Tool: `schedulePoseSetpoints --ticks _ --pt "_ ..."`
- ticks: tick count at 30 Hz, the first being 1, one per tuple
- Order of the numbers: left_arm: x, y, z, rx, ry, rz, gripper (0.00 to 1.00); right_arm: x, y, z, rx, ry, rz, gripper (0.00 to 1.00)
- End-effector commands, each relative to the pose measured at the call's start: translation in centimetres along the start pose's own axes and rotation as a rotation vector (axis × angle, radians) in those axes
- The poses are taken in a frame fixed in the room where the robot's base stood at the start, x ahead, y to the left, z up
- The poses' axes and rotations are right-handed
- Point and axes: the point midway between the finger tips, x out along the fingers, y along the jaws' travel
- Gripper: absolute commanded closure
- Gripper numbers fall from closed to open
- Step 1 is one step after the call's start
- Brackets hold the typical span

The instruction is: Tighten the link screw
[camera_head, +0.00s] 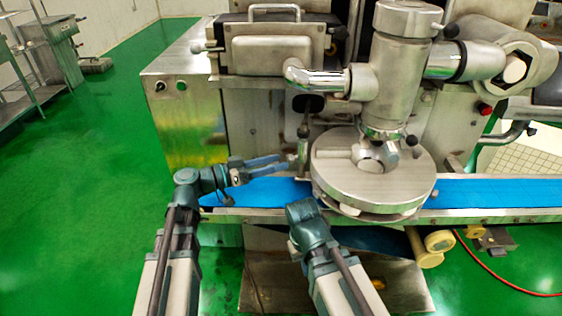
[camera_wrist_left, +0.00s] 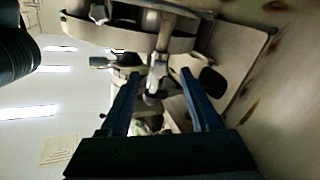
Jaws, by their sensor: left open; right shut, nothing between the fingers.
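A thin upright metal link (camera_head: 303,132) hangs below a dark round opening on the machine front, left of the round steel disc. In the left wrist view a metal rod with a knob-like end, probably the link screw (camera_wrist_left: 155,80), lies between the finger tips, apart from both as far as I can tell. My left gripper (camera_head: 290,163) is open at the lower part of the link, above the blue belt; its two blue fingers (camera_wrist_left: 160,75) also show in the left wrist view. My right arm ends low in front of the belt, left of the disc; its fingers are hidden.
The steel disc (camera_head: 345,181) under the vertical cylinder (camera_head: 390,85) stands close to the right of my left gripper. The blue belt (camera_head: 490,191) runs across below it. The cabinet (camera_head: 185,125) stands behind on the left.

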Motion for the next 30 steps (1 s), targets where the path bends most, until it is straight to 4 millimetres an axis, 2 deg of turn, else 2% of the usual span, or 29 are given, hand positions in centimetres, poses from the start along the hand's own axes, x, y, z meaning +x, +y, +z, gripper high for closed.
schedulePoseSetpoints --ticks 1,6,15,21,30 --pt "-1.3 0.0 0.0 0.000 0.001 -0.004 0.37 0.0 0.0 0.0 0.000 0.000 0.000 1.00" --pt "-5.1 0.0 0.0 0.000 0.001 -0.005 0.37 0.0 0.0 0.0 0.000 0.000 0.000 1.00" --pt "-10.1 0.0 0.0 0.000 0.000 -0.003 0.37 0.0 0.0 0.0 0.000 0.000 0.000 1.00" --pt "-11.3 0.0 0.0 0.000 -0.001 -0.001 0.37 0.0 0.0 0.0 0.000 0.000 0.000 1.00" --pt "-11.4 0.0 0.1 0.000 -0.001 0.000 0.37 0.0 0.0 0.0 0.000 0.000 0.000 1.00"
